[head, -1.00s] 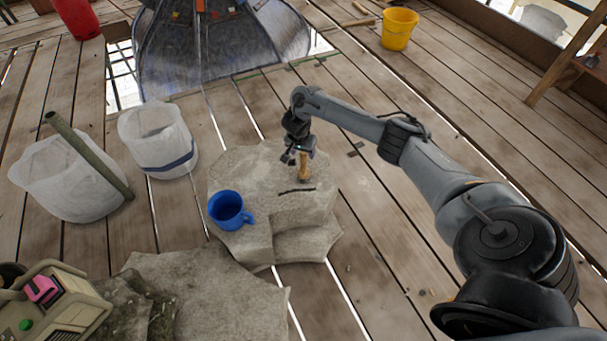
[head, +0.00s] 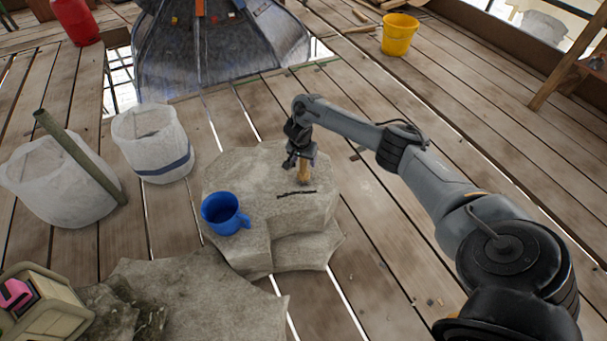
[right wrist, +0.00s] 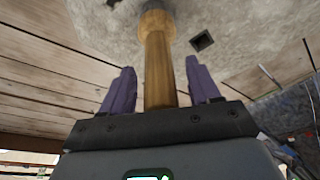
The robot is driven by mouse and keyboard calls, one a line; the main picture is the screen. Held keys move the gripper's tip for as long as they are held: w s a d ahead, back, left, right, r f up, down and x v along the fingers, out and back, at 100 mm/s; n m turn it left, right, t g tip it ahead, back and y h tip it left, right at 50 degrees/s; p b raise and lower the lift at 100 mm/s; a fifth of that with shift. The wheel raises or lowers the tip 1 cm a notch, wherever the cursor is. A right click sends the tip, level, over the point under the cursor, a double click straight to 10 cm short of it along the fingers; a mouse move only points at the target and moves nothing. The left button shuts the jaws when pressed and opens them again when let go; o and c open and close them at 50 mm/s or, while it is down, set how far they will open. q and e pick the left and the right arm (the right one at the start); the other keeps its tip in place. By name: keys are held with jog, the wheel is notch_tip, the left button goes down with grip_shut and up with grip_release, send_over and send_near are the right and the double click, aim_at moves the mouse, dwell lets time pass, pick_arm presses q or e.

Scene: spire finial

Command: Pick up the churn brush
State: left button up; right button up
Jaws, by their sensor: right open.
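The churn brush, as I take it, is a short upright wooden piece (head: 304,172) on the grey stone block in the head view. In the right wrist view its wooden handle (right wrist: 157,70) stands between the two purple fingers, with a wider collar at its far end. My right gripper (head: 299,160) is at the top of the handle. Its fingers (right wrist: 159,90) are open, one on each side, with gaps to the handle. The brush's lower end is unclear. My left gripper is not in view.
Two white sacks (head: 152,142) stand to the left, one with a pole (head: 80,158). A yellow bucket (head: 399,34) stands far right.

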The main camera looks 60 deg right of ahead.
jog(key=shift+c, duration=0.3)
jog(key=c, duration=1)
grip_shut()
jog(key=shift+r, duration=0.2)
